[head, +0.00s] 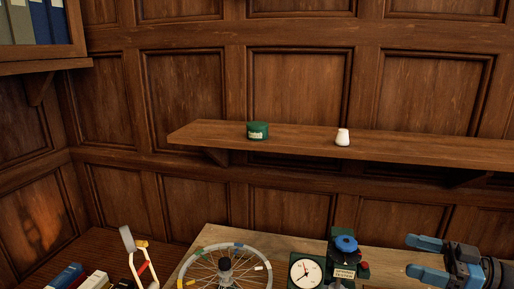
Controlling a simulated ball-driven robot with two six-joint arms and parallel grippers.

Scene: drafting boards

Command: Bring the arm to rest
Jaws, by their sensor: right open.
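My right gripper (412,256) is at the lower right of the head view, with its blue fingers pointing left. The fingers are apart and nothing is between them. It is to the right of a dark green device with a blue knob (346,244), with a gap between them. My left gripper is not in view.
On the bench are a spoked wheel (225,262) and a dial gauge (306,272). Several books or boxes (65,276) lie lower left. Binders (40,22) fill the upper left shelf.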

